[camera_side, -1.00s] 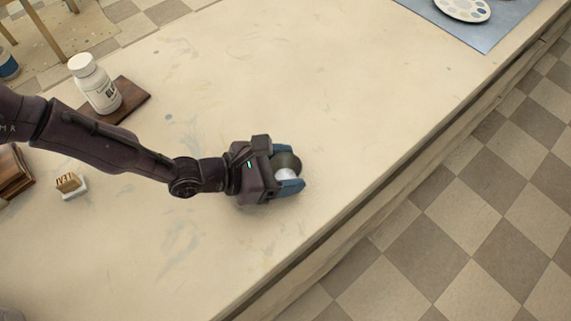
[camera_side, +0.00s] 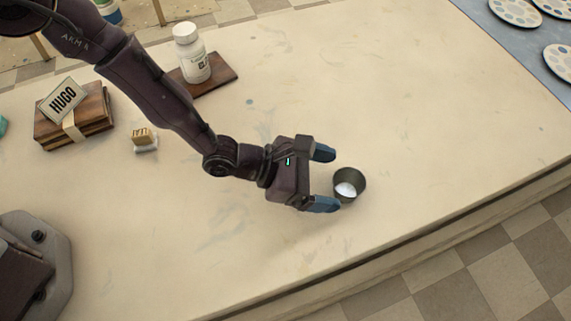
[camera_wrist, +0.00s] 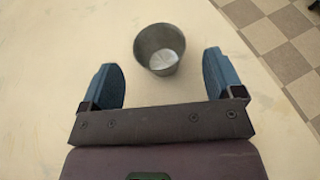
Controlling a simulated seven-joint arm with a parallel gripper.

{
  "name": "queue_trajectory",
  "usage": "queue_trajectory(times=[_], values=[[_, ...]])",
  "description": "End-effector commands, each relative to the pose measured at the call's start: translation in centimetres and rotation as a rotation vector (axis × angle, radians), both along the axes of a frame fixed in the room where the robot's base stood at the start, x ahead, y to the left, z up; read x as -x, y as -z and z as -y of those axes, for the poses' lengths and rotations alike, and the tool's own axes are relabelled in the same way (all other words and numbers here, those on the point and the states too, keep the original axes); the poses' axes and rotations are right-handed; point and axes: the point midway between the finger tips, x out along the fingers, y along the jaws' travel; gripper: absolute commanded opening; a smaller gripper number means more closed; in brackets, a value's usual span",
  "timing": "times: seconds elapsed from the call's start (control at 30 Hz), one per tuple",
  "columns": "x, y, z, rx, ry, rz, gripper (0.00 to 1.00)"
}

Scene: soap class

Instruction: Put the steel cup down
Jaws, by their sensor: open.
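The steel cup (camera_side: 358,181) stands upright on the pale tabletop, a dark grey cup with something whitish or a bright reflection inside. My gripper (camera_side: 328,180) is open, with its blue fingertips apart just to the left of the cup. In the wrist view the cup (camera_wrist: 160,47) lies ahead of the open gripper (camera_wrist: 164,75), around the gap's middle and just beyond the fingertips. The jaws are empty and appear clear of the cup.
A white bottle (camera_side: 191,55) stands on a brown board (camera_side: 222,75). A wooden stack (camera_side: 85,128) with a HUGO card (camera_side: 63,99) and a small stamp-like block (camera_side: 143,138) are at left. A blue mat (camera_side: 510,38) with palettes is at top right. The table edge (camera_side: 450,238) runs below the cup.

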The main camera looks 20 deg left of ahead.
Motion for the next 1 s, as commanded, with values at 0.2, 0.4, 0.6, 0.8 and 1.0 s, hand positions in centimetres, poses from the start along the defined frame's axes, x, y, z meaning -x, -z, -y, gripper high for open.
queue_trajectory(times=[0.2, 0.4, 0.6, 0.8, 1.0], values=[[1.5, -1.7, -3.7, -0.001, -0.002, 0.000, 0.86], [2.3, -2.6, -5.7, -0.001, -0.001, 0.000, 0.86], [2.6, -2.8, -6.3, 0.000, -0.001, 0.000, 0.86], [2.5, -3.2, -6.3, 0.001, 0.009, 0.014, 0.86], [2.1, -10.2, -7.2, -0.014, 0.201, 0.232, 0.86]])
